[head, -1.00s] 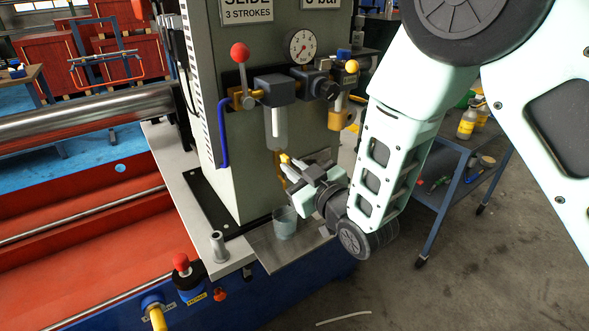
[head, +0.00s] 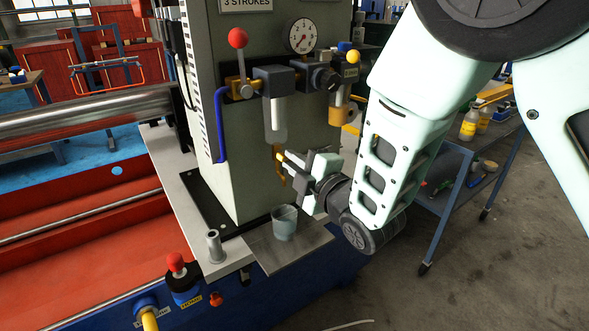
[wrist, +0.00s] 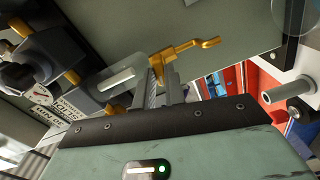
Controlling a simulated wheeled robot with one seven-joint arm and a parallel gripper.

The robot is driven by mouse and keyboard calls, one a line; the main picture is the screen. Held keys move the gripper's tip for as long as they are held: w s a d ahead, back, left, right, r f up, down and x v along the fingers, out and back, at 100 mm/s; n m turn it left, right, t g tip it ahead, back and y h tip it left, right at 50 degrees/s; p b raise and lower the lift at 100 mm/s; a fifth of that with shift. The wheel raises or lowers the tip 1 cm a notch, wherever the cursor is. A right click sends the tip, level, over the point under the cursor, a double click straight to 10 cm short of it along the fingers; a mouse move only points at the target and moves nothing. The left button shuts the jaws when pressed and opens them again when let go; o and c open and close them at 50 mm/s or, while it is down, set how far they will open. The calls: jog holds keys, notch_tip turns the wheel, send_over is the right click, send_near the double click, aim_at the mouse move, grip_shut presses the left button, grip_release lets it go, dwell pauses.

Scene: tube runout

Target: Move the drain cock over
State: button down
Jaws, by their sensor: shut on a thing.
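The drain cock (head: 281,178) is a small brass fitting with a cranked lever, below the clear filter bowl (head: 275,122) on the grey cabinet's front. In the wrist view its brass lever (wrist: 192,48) runs out to the right from my fingertips. My gripper (head: 287,158) comes in from the right, its fingertips at the cock. In the wrist view the two fingers of my gripper (wrist: 163,72) are closed on the brass part, which is partly hidden between them. The exact contact is small and hard to see in the head view.
A cup (head: 284,223) stands on a metal plate (head: 262,252) below the cock. A red-knobbed lever (head: 238,40), a pressure gauge (head: 302,36) and a yellow-knobbed valve (head: 352,58) sit above. A blue cart (head: 455,175) stands at the right.

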jog(key=shift+f+n, duration=0.1)
jog(key=shift+n, duration=0.8)
jog(key=c, duration=1.5)
grip_release()
jog(key=shift+o, duration=0.2)
jog(key=shift+s, duration=0.1)
jog(key=shift+b+v, duration=0.6)
jog(key=shift+v, duration=2.35)
